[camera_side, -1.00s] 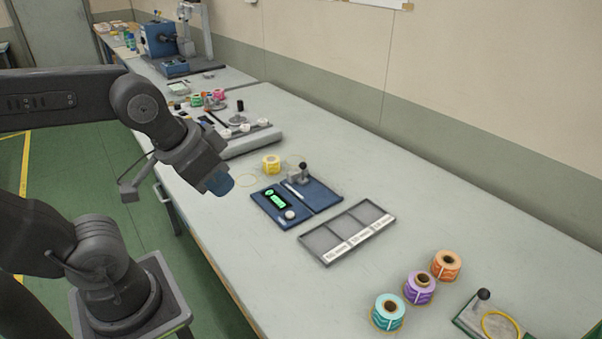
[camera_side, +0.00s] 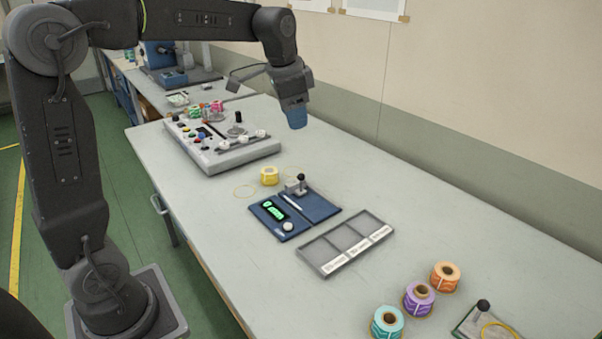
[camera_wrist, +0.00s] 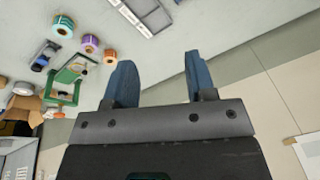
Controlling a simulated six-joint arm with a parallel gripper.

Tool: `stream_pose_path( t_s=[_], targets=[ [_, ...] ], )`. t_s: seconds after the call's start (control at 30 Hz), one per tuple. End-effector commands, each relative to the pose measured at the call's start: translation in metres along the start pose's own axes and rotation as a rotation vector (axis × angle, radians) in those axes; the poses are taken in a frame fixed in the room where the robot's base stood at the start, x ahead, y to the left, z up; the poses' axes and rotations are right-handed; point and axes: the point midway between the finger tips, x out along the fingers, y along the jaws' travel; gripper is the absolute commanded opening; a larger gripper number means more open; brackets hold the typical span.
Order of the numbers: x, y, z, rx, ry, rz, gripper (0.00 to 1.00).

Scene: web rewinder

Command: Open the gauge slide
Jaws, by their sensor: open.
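The gauge (camera_side: 308,205) lies on the table as a dark blue flat base with a green lit display, a round white button and a light bar. A small grey block with a black ball knob (camera_side: 300,181) stands at its back edge; I cannot tell whether the slide is open. My gripper (camera_side: 297,122) is in the air above and behind the gauge, pointing down, apart from it. In the wrist view its two blue fingers (camera_wrist: 158,80) are spread apart with nothing between them.
A grey three-compartment tray (camera_side: 322,268) lies in front of the gauge. A yellow roll (camera_side: 269,176) stands just behind it. A grey control panel (camera_side: 235,155) stands farther back. Teal (camera_side: 387,321), purple (camera_side: 418,298) and orange (camera_side: 445,276) rolls stand at the front right, beside a knobbed fixture (camera_side: 482,318).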

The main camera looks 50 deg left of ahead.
Motion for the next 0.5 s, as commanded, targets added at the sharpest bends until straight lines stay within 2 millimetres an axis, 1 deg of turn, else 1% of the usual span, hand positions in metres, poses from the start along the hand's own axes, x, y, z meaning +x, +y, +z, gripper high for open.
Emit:
stream_pose_path(
  t_s=[0.03, 0.17, 0.2, 0.27, 0.3, 0.37, 0.4, 0.5],
  targets=[
    [0.014, -0.02, -0.011, 0.029, -0.026, 0.012, 0.51],
    [0.047, -0.064, -0.032, 0.118, -0.074, 0.043, 0.51],
    [0.058, -0.077, -0.036, 0.146, -0.087, 0.055, 0.51],
    [0.077, -0.097, -0.042, 0.187, -0.106, 0.072, 0.51],
    [0.09, -0.109, -0.044, 0.213, -0.117, 0.085, 0.51],
    [0.11, -0.126, -0.045, 0.253, -0.133, 0.105, 0.51],
    [0.122, -0.136, -0.045, 0.275, -0.142, 0.117, 0.51],
    [0.149, -0.157, -0.043, 0.328, -0.157, 0.145, 0.51]
  ],
)
